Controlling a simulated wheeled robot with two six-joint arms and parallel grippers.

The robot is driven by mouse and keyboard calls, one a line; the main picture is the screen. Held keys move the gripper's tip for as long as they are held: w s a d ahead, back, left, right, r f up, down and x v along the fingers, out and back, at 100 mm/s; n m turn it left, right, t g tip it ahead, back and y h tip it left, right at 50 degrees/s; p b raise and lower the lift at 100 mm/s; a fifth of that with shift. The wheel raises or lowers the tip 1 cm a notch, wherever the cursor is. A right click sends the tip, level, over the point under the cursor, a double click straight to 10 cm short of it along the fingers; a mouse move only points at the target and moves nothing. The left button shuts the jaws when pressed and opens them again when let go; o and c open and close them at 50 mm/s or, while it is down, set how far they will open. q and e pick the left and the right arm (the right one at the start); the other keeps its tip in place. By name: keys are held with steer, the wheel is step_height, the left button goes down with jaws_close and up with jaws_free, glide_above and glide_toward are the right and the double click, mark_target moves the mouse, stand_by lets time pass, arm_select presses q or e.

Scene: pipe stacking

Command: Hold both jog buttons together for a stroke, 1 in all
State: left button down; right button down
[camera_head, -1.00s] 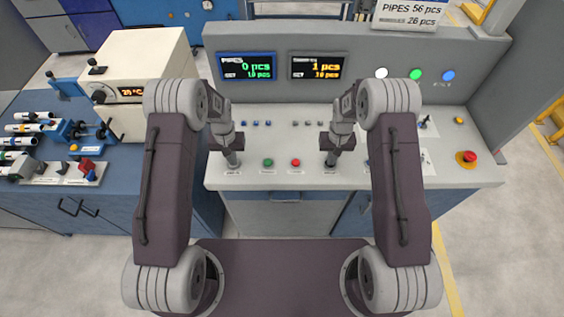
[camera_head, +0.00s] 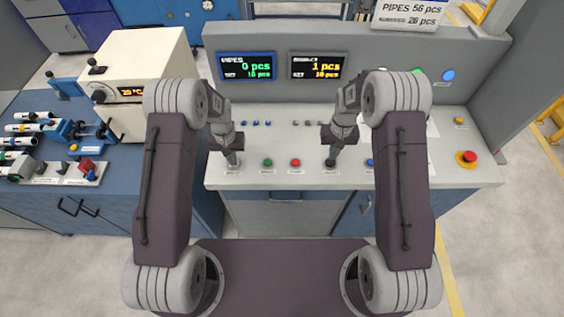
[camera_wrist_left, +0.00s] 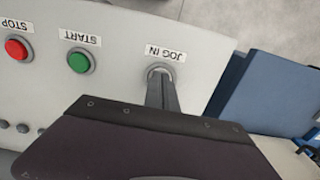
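In the left wrist view, the JOG IN button (camera_wrist_left: 158,71) shows as a pale ring under my left gripper's tip. In the head view, my left gripper (camera_head: 232,160) points down onto the console at that spot, its narrow fingers together. My right gripper (camera_head: 331,160) points down at a matching spot to the right, its fingers also looking together. The second jog button is hidden beneath the right gripper. I cannot tell whether either button is pressed down.
Green START (camera_head: 268,163) and red STOP (camera_head: 295,163) buttons lie between the grippers. A red emergency knob (camera_head: 467,157) is at right. The left display (camera_head: 247,66) reads 0 pcs, the right display (camera_head: 316,67) 1 pcs. A side bench (camera_head: 100,175) stands left.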

arm_select(q)
steer(key=shift+s+f, duration=0.2)
steer(key=shift+f, duration=0.05)
step_height(320, 180, up, 10)
steer(key=shift+w+r, duration=0.15)
steer(key=shift+w, duration=0.2)
stand_by(0.5)
